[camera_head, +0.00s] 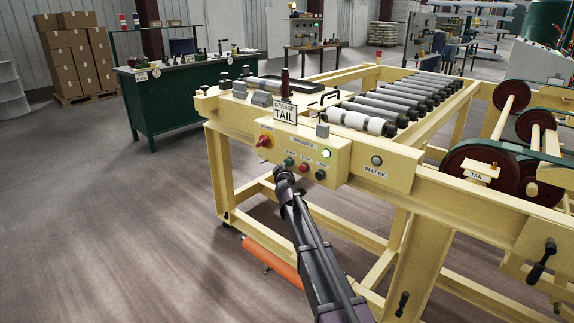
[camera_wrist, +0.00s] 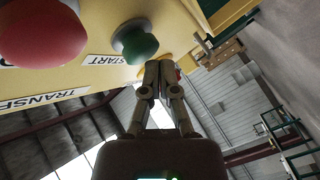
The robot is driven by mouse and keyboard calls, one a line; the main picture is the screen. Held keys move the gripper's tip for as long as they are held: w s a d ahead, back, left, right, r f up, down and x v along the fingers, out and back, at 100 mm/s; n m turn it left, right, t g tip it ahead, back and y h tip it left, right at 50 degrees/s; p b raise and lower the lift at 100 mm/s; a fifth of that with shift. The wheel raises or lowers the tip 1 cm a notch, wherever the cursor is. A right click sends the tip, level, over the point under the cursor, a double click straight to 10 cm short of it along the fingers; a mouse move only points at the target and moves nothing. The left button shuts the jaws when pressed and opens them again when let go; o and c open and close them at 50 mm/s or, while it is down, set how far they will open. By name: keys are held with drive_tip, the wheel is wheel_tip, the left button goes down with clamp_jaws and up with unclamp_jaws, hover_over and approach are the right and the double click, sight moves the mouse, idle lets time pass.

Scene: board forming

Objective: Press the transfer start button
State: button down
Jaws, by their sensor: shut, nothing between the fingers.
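The transfer panel (camera_head: 341,157) is a cream box on the front of the roller frame. The green start button (camera_head: 288,161) sits at its lower left, beside a red button (camera_head: 303,168) and a black one. In the wrist view the green button (camera_wrist: 135,42) stands out from the panel by its START label (camera_wrist: 132,59); the red button (camera_wrist: 45,30) is to its left. My gripper (camera_head: 281,172) is shut and empty, just below the green button in the head view. In the wrist view its fingertips (camera_wrist: 160,68) are right of the button; I cannot tell whether they touch the panel.
A GREASE TAIL sign (camera_head: 285,113) stands above. The floor at left is clear.

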drive_tip(key=shift+s+a, duration=0.3)
drive_tip(key=shift+s, duration=0.1)
drive_tip(key=shift+s, duration=0.1)
drive_tip(key=shift+s+a, duration=0.95)
drive_tip(key=shift+s, duration=0.2)
drive_tip(key=shift+s+a, duration=0.9)
drive_tip(key=shift+s, duration=0.25)
